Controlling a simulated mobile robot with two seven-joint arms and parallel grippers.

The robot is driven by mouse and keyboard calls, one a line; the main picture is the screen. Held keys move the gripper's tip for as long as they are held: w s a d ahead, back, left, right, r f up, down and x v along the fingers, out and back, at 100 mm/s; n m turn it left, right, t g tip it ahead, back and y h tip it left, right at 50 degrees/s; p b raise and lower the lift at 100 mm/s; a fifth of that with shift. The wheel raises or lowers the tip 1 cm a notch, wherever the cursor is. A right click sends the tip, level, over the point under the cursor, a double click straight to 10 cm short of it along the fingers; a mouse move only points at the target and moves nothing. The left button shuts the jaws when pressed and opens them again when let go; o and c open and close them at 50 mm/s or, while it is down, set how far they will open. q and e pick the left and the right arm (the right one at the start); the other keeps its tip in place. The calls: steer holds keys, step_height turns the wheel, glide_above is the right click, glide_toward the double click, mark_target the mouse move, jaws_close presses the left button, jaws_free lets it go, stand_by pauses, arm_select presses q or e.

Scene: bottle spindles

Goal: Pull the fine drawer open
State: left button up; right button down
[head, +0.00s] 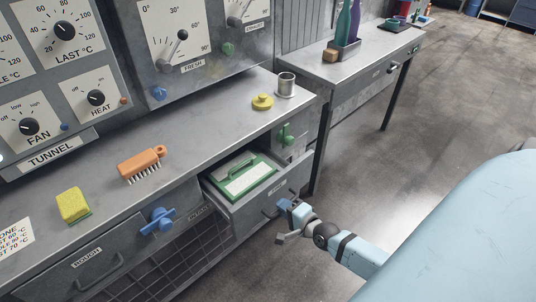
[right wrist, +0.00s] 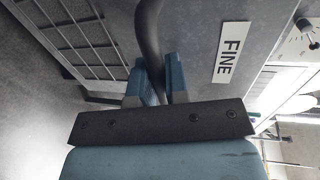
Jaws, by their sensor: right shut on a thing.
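The fine drawer (head: 246,222) stands pulled out from under the bench in the head view. Inside it lies a green-framed item with a white panel (head: 247,178). My right gripper (head: 284,205) is at the drawer front, and its blue fingers are shut on the dark drawer handle (right wrist: 150,35). In the right wrist view the handle bar passes between the fingers of my gripper (right wrist: 163,82), beside the white FINE label (right wrist: 232,52). My left gripper is in neither view.
The rough drawer (head: 95,273) is shut at the left. A blue valve handle (head: 157,221) sticks out near the open drawer. A sponge (head: 73,205), an orange brush (head: 141,164), a yellow object (head: 262,101) and a metal cup (head: 285,84) stand on the bench. Floor (head: 420,120) at the right is clear.

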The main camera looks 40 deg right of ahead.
arm_select(q)
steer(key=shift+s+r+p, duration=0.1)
steer(key=shift+p, duration=0.7)
arm_select(e)
steer(key=f+v, duration=0.1)
steer(key=v, duration=0.7)
steer(key=shift+s+f, duration=0.3)
steer(key=shift+s, duration=0.05)
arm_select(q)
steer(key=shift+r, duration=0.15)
arm_select(e)
steer(key=shift+d, duration=0.1)
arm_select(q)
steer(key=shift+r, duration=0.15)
arm_select(e)
steer(key=c, duration=1.1)
jaws_free()
steer(key=shift+c, duration=0.2)
arm_select(q)
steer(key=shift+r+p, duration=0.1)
steer(key=shift+p, duration=0.45)
arm_select(e)
steer(key=v, duration=1.3)
steer(key=shift+s, duration=0.4)
steer(key=shift+d, duration=0.15)
